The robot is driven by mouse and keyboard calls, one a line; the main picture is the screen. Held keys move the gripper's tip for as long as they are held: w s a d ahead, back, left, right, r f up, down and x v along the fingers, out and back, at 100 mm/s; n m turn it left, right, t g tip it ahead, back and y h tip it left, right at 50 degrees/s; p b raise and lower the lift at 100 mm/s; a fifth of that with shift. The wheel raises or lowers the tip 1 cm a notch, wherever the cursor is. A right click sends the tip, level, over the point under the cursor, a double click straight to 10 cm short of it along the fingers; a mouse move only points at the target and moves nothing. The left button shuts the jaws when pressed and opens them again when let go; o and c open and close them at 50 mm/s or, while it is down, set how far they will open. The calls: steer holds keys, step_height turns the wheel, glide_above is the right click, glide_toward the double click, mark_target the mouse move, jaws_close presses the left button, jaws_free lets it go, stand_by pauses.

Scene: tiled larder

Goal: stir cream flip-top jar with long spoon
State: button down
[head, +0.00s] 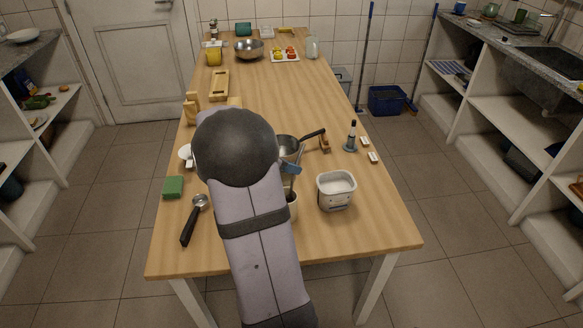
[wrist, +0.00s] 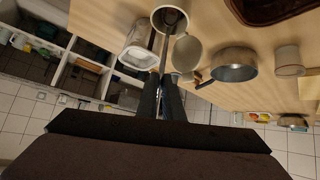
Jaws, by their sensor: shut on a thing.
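The cream flip-top jar (wrist: 184,22) stands open at the top of the wrist view, with its round lid (wrist: 187,53) swung out to the side. In the head view the jar (head: 293,208) is partly hidden behind my arm. My gripper (wrist: 160,78) is shut on the long spoon (wrist: 164,48). The spoon runs from the fingers to the jar's mouth, and its lower end appears to be inside the jar. The spoon's tip and the jar's contents cannot be made out clearly.
A white tub (head: 336,190) stands close to the right of the jar. A saucepan (head: 287,146) is behind it. A green sponge (head: 173,187) and a black-handled scoop (head: 190,222) lie at the left. The right front corner of the table is clear.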

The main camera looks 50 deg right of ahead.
steer(key=shift+a+f+b, duration=0.25)
steer(key=shift+f+b, duration=0.6)
steer(key=shift+w+a+f+b, duration=0.1)
steer(key=shift+w+a+b, duration=0.05)
steer(key=shift+b, duration=0.3)
